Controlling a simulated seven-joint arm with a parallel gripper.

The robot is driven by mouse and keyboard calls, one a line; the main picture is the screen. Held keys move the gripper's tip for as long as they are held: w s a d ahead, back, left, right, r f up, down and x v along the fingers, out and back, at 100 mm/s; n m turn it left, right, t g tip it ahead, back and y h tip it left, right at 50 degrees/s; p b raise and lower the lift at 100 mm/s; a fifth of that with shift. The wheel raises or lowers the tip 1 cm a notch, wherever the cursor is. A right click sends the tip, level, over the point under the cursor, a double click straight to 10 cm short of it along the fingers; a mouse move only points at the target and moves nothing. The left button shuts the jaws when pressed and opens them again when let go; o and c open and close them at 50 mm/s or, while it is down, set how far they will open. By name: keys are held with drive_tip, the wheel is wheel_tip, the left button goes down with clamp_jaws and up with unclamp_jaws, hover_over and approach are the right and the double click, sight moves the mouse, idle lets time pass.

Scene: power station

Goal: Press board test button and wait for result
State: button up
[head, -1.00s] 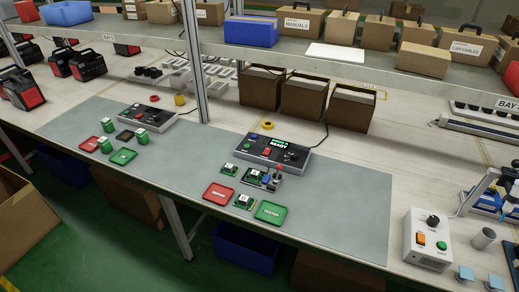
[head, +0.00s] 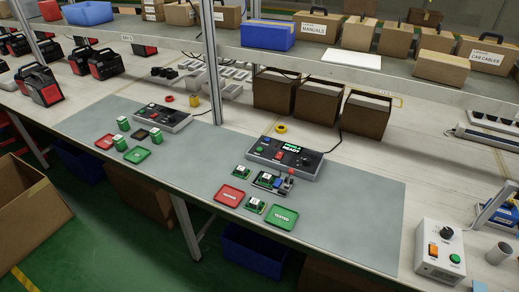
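The grey tester box (head: 318,165) stands on the grey mat in the middle of the head view. Its lit green screen (head: 296,149) shows a line ending in "READY". On its top are a red button (head: 279,155), small blue and green buttons at the left, and a dark knob at the right. In front of it a fixture (head: 288,184) with a red-tipped lever holds a green board (head: 265,178). Loose green boards (head: 255,205) lie close by, between a red tray (head: 232,196) and a green tray marked "TESTED" (head: 281,217). My gripper is not in view.
A second tester (head: 160,117) with trays and boards stands at the left. A white control box (head: 440,250) with orange and green buttons is at the right. A shelf post (head: 212,70) rises behind the mat. The mat's right part (head: 360,205) is clear.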

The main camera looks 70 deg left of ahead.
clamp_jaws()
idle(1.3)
